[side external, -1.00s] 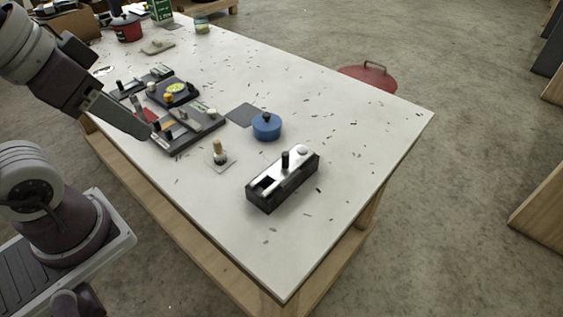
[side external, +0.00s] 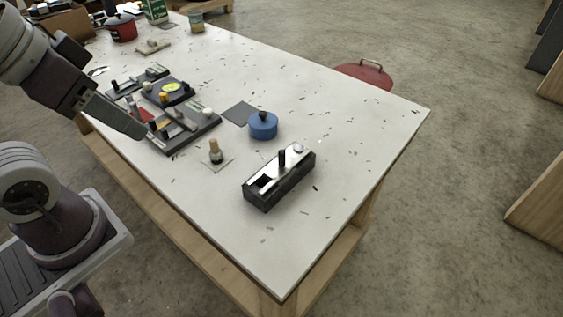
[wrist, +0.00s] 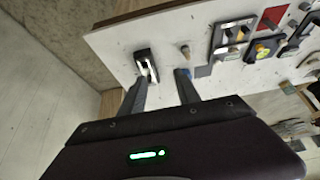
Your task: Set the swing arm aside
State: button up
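I cannot tell for sure which part is the swing arm. A black block (side external: 279,189) with a bright metal top plate and an upright black knob stands near the table's front right. It also shows in the wrist view (wrist: 142,55). A dark fixture plate (side external: 185,137) carrying bars and knobs lies at the table's left side. My gripper (wrist: 160,76) is open and empty, its two fingers apart above the table in the wrist view. In the side view its dark fingers overlap the near edge of the fixture plate, and their gap is hidden.
A blue lidded pot (side external: 263,126) stands beside a flat grey square (side external: 239,113). A small peg with a tan top (side external: 215,151) stands on a pale base. More fixtures, a red pot (side external: 121,29) and a can are farther back.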

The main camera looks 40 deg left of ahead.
jog(key=n+g, duration=0.2)
jog(key=g, duration=0.3)
send_over(282, 151)
jog(key=f, duration=1.3)
jog(key=shift+s+a, duration=0.15)
jog(key=shift+s, duration=0.25)
jog(key=shift+g, duration=0.3)
jog(key=f, duration=0.8)
jog(key=shift+w+d, duration=0.2)
jog(key=shift+w, duration=0.15)
jog(key=shift+f, duration=0.3)
grip_shut()
